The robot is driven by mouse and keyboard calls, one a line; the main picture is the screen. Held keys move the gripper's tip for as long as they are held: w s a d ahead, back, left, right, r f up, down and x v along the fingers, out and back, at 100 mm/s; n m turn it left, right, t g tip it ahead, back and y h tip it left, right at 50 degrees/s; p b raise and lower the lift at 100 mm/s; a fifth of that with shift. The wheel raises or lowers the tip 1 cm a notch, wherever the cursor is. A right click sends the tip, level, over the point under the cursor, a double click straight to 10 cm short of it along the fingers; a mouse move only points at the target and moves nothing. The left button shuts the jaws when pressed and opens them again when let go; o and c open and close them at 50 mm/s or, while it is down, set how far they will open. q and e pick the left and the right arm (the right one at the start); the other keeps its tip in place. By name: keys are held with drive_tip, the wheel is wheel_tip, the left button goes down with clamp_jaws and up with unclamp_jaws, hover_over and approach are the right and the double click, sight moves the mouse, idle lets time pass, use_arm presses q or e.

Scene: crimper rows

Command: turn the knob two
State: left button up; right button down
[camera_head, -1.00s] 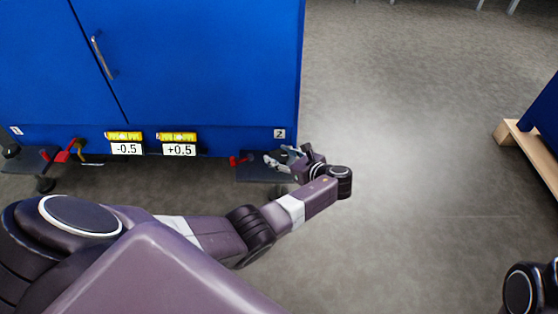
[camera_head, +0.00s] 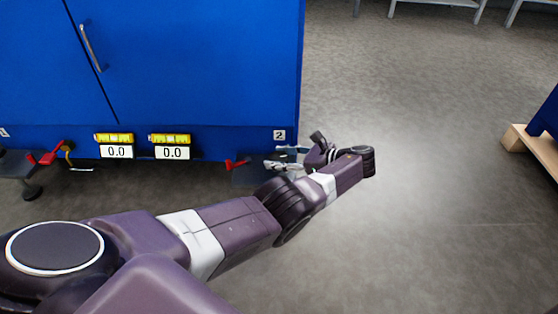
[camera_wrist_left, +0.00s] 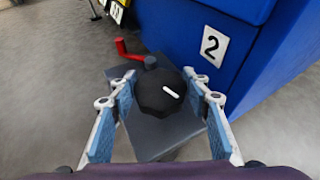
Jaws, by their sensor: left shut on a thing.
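The knob two (camera_wrist_left: 160,92) is a black, many-sided knob with a white mark, on a dark grey plate (camera_wrist_left: 150,140) under the label "2" (camera_wrist_left: 212,46). My left gripper (camera_wrist_left: 161,95) has its blue-padded fingers on either side of the knob and is shut on it. In the head view my left gripper (camera_head: 285,160) reaches the plate's right side and hides the knob. My right gripper is not in view.
A red lever (camera_wrist_left: 130,50) stands beside knob two. Another plate with a red lever (camera_head: 45,158) is at the cabinet's lower left. A wooden pallet (camera_head: 540,150) lies at the right. The floor between is clear.

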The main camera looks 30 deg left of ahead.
use_arm(q)
drive_tip(key=shift+a, duration=0.15)
drive_tip(key=o, duration=1.2)
drive_tip(key=shift+c, duration=0.2)
drive_tip(key=v, duration=0.7)
drive_tip(key=shift+d, duration=0.25)
drive_tip(key=shift+r, duration=0.1)
